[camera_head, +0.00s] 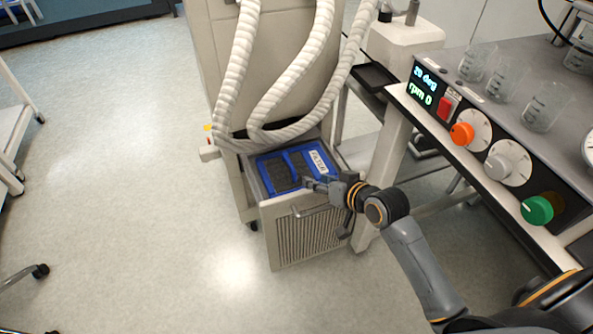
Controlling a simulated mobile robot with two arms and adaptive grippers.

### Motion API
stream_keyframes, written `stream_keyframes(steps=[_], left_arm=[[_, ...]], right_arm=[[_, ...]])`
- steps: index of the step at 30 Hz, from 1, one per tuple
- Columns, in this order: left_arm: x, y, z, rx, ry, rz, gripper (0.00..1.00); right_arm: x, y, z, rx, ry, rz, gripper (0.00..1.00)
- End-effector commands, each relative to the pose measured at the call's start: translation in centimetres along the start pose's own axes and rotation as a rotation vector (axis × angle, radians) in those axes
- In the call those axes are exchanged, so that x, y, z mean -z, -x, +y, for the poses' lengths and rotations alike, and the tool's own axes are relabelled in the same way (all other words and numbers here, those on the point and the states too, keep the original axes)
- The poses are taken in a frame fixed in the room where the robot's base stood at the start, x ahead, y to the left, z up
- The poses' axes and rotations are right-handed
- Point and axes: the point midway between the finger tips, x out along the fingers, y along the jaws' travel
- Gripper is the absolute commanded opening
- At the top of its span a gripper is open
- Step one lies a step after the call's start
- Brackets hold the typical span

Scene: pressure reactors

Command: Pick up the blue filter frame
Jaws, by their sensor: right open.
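The blue filter frame (267,159) lies inside the open drawer (262,206) of the beige cabinet (204,70). It has dark panels and a white label with lettering. My right gripper (308,183) reaches in from the right and is at the near right edge of the frame, over the drawer's front. It is open, with nothing visible between its fingers. Whether a finger touches the frame I cannot tell. Part of the frame's near right side is hidden by the gripper. My left gripper is not in view.
White ribbed hoses (292,75) hang close behind the drawer. A bench with a control panel (470,130), knobs and several glass beakers (546,106) stands on the right, its white leg (384,175) near my right arm.

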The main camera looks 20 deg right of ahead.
Motion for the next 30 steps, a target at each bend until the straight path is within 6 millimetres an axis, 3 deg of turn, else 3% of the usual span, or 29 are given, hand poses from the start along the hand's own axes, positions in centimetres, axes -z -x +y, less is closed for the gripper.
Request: stream_keyframes(steps=[3,7,15,25,30], left_arm=[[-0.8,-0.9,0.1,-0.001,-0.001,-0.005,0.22],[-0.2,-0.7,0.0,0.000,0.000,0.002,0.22],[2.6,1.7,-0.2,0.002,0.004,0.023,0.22],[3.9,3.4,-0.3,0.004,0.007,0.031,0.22],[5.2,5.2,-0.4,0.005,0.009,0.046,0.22]], right_arm=[[1.2,-0.5,0.4,0.007,-0.017,0.031,0.42],[1.6,-2.0,0.5,0.010,-0.025,0.043,0.42],[1.6,-7.3,0.4,0.011,-0.025,0.041,0.42],[1.7,-9.8,0.4,0.010,-0.023,0.040,0.42],[1.7,-11.9,0.6,0.010,-0.023,0.040,0.42]])
